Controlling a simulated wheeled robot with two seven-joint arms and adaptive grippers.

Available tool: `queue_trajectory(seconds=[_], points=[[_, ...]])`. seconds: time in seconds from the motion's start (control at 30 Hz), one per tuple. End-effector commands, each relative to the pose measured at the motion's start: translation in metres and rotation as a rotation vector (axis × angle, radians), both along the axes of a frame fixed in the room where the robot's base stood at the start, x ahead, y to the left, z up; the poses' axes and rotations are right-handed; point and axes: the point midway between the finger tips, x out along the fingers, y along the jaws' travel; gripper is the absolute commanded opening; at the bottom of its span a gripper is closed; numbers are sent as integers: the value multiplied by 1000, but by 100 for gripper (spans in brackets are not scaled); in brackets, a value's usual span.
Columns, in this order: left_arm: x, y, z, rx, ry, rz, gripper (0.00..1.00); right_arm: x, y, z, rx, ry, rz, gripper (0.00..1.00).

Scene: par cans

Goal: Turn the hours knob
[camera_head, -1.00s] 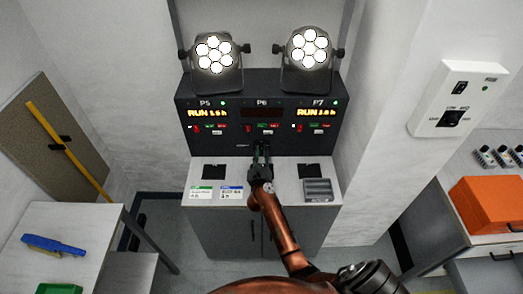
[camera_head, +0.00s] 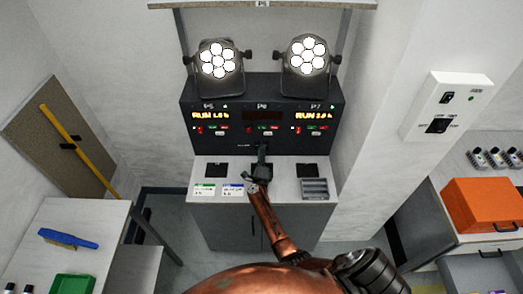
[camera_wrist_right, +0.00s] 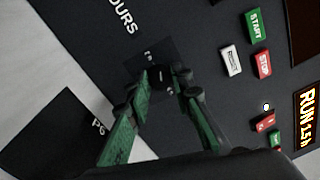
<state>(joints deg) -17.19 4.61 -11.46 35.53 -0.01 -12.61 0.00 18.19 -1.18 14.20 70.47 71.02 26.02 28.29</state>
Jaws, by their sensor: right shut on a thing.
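The hours knob (camera_wrist_right: 159,75) is a small dark knob on the dark control panel (camera_wrist_right: 205,20), below the white HOURS lettering in the right wrist view. My right gripper (camera_wrist_right: 163,78) has its green-sided fingers on either side of the knob and is shut on it. In the head view my right gripper (camera_head: 262,150) reaches the lower middle of the panel's front, and the knob itself is hidden by it. My left gripper is not in view.
Two lit par cans (camera_head: 217,59) (camera_head: 307,54) stand on the panel. START and STOP buttons (camera_wrist_right: 255,24) (camera_wrist_right: 263,64) and a lit amber display (camera_wrist_right: 306,118) lie near the gripper. Cards (camera_head: 203,190) and a grey tray (camera_head: 315,188) lie on the counter. An orange box (camera_head: 484,204) stands at right.

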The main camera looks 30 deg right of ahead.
Motion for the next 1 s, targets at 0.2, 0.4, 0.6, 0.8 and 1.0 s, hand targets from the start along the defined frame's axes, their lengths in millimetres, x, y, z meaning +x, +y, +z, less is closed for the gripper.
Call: queue_trajectory(seconds=[0.2, 0.4, 0.6, 0.8, 1.0], points=[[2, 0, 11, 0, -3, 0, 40, 1, 3, 0, -156, 99, 5, 0], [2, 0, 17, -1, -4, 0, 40, 1, 2, -1, -268, 167, 5, 0], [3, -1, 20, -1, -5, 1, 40, 1, 2, -1, -340, 210, 5, 0], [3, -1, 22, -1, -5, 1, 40, 1, 2, -1, -374, 230, 5, 0], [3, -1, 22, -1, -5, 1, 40, 1, 2, -1, -382, 234, 4, 0]])
